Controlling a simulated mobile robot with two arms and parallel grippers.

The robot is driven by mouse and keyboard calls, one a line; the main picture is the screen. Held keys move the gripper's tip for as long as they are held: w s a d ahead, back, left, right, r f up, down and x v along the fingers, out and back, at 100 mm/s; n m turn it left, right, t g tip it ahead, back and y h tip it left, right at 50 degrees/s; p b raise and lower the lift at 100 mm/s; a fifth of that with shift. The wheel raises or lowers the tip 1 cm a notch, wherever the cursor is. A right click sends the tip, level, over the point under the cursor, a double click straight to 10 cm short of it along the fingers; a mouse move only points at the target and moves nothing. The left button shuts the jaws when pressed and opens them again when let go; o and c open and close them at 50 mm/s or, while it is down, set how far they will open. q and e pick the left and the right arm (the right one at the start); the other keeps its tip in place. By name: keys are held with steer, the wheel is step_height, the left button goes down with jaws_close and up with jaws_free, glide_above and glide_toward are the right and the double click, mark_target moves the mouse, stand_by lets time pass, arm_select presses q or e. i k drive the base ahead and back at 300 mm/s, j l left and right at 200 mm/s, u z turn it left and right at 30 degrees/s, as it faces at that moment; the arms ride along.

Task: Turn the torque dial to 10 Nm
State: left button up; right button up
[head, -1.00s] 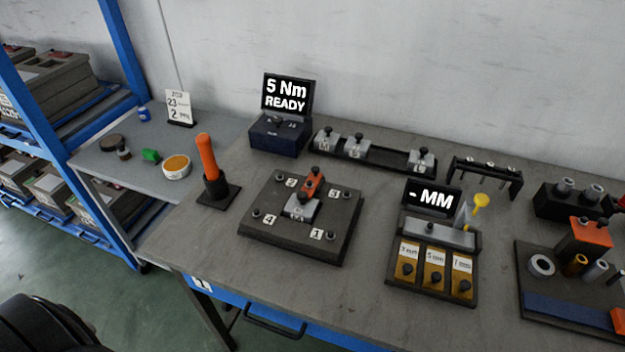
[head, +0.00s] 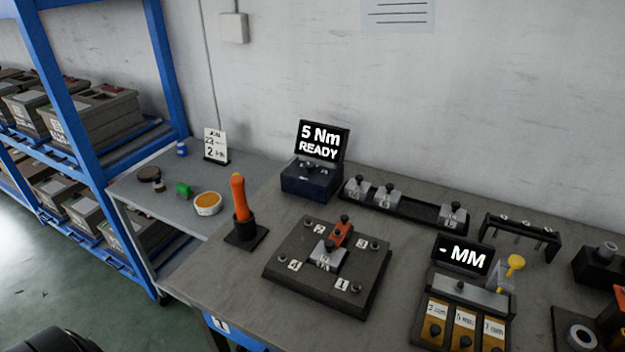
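The torque unit is a dark blue box (head: 308,184) at the back of the bench, with a small dark dial (head: 312,167) on its top. The dial's pointer and marks are too small to read. Its black screen (head: 321,141) stands behind the dial and reads "5 Nm READY". The orange-handled driver (head: 239,198) stands upright in a black holder in front of the unit, to the left. Neither gripper is in view. A dark rounded shape at the bottom left corner is cut off.
A dark fixture plate (head: 327,266) with numbered corners lies in front of the unit. A rail (head: 415,210) with grey blocks is to its right. A "- MM" display (head: 463,256) stands further right. A side shelf with a yellow-topped tin (head: 208,203) is left.

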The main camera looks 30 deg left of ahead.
mark_target(310, 166)
steer(key=j+u, duration=0.1)
steer(key=j, duration=1.2)
steer(key=i, duration=0.05)
